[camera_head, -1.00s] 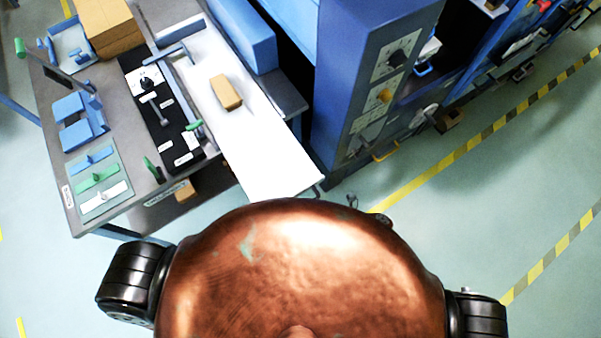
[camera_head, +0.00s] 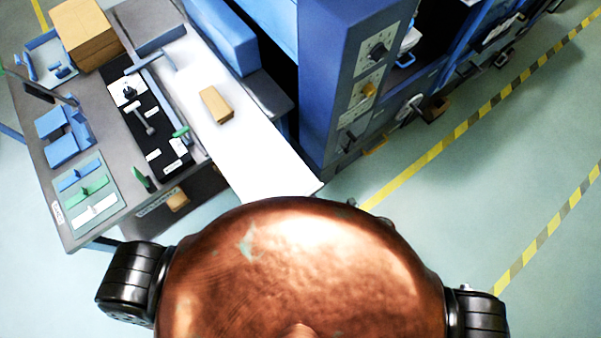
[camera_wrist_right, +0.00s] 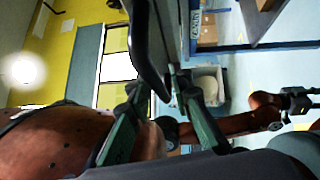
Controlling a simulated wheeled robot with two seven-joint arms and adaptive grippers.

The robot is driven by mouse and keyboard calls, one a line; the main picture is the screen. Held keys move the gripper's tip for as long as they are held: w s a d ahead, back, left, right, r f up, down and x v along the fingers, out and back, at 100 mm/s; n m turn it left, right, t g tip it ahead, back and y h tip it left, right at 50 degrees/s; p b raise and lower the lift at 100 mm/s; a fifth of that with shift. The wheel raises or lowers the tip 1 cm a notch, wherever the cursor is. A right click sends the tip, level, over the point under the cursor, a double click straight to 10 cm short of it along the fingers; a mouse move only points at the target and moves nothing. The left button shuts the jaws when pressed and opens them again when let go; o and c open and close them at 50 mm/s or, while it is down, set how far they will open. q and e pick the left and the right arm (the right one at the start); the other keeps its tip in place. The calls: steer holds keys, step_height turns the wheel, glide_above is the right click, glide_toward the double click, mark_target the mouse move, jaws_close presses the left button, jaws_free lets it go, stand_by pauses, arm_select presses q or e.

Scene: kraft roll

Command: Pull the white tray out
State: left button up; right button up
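In the head view a long flat white surface (camera_head: 238,145), which I take to be the white tray, lies along the right side of the grey bench. A small brown block (camera_head: 216,104) sits on it. My left gripper is in neither view.
The grey bench (camera_head: 105,75) holds blue fixtures, a black board (camera_head: 155,130) with tools and a cardboard box (camera_head: 84,35). A blue machine cabinet (camera_head: 335,80) with knobs stands right of the white surface. Open floor with yellow-black striping (camera_head: 440,150) lies further right.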

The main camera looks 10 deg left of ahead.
steer(key=shift+o, duration=0.5)
steer(key=d+f, duration=0.1)
steer(key=d, duration=1)
steer(key=shift+d+f, duration=0.25)
steer(key=shift+d, duration=0.15)
steer(key=shift+w, duration=0.1)
